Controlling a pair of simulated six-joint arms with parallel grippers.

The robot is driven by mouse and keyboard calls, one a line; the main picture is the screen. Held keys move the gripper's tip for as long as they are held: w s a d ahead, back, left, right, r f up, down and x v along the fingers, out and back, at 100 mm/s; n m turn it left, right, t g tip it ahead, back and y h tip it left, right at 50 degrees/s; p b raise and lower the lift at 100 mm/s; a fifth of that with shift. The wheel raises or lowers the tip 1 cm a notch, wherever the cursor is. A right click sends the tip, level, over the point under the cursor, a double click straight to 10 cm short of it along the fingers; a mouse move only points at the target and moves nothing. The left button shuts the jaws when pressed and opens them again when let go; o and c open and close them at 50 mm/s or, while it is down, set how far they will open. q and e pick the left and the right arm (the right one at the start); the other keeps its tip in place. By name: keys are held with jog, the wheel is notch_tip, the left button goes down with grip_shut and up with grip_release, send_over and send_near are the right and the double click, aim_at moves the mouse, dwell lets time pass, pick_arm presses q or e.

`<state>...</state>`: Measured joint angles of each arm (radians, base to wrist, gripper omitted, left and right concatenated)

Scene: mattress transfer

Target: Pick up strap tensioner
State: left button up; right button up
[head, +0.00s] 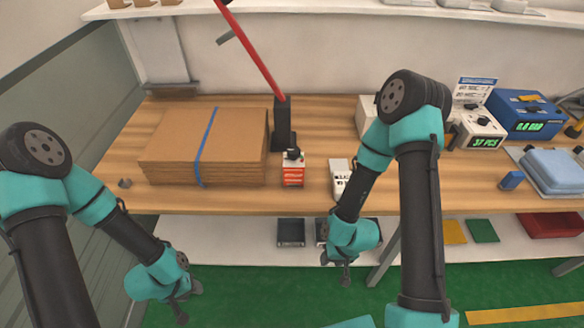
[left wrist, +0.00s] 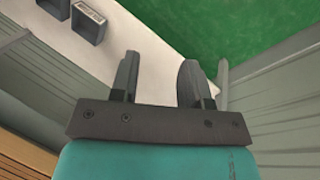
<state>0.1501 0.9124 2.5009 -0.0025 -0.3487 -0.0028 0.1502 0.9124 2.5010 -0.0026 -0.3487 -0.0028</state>
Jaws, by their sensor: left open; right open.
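A stack of flat brown cardboard (head: 190,150) with a blue strap (head: 205,145) around it lies on the left of the bench. A black upright block with a long red bar (head: 255,55) leaning up from it stands to its right. A small black item (head: 293,154) sits on a little red drawer unit (head: 292,175) in front; I cannot tell which is the strap tensioner. My left gripper (head: 182,305) hangs low, in front of the bench; its open, empty fingers show in the left wrist view (left wrist: 160,75). My right gripper (head: 343,272) is open below the bench's front edge.
The wooden bench (head: 240,203) has a lower shelf (head: 200,235) with dark trays (head: 291,232). A white device (head: 340,178), a scale (head: 480,130), a blue machine (head: 525,115) and folded blue cloth (head: 555,170) are on the right. A wall is at the left.

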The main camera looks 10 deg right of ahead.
pick_arm(q)
jog(key=o, duration=0.6)
jog(key=shift+w, duration=0.1)
